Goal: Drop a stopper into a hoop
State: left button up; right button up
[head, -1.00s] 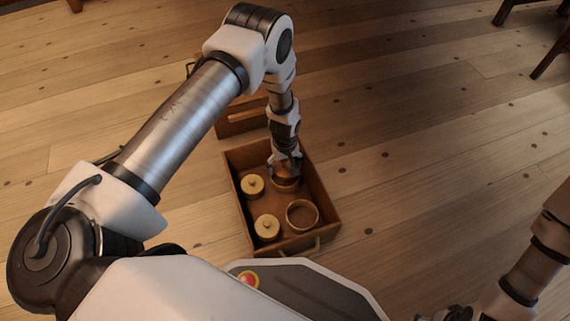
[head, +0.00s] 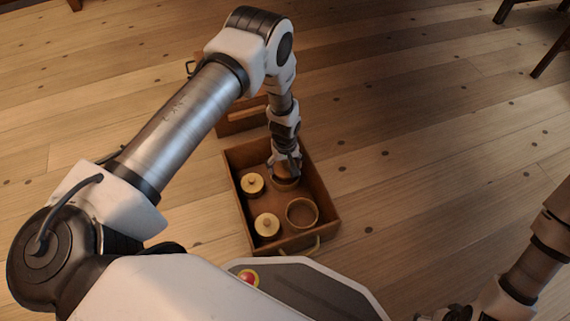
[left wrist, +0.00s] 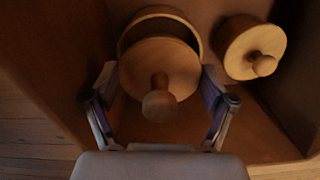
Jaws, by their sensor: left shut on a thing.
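A pale wooden stopper (left wrist: 158,75) with a round knob sits between the two fingers of my left gripper (left wrist: 158,82), which is shut on it. Behind it in the left wrist view, a wooden hoop (left wrist: 163,13) is partly covered by the stopper. I cannot tell whether the stopper touches the hoop. In the head view, my left gripper (head: 285,171) points down into the wooden box, over this hoop (head: 285,183), and hides most of it. A second, wider hoop (head: 302,213) lies open and empty nearer me. My right gripper is not clearly seen.
The open wooden box (head: 329,211) has raised walls close around my left gripper. Two more knobbed stoppers, a far one (head: 252,184) and a near one (head: 267,226), stand along its left side. A wooden piece (head: 240,119) lies behind the box.

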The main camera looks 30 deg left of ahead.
pick_arm(q)
jog(key=shift+f, duration=0.25)
dwell(0.3)
jog(key=shift+f, duration=0.45)
jog(key=shift+f, duration=0.2)
dwell(0.3)
jog(key=o, duration=1.1)
jog(key=shift+c, duration=0.2)
jog(key=shift+r, duration=0.15)
jog(key=shift+r+p, duration=0.45)
jog(key=shift+r, duration=0.25)
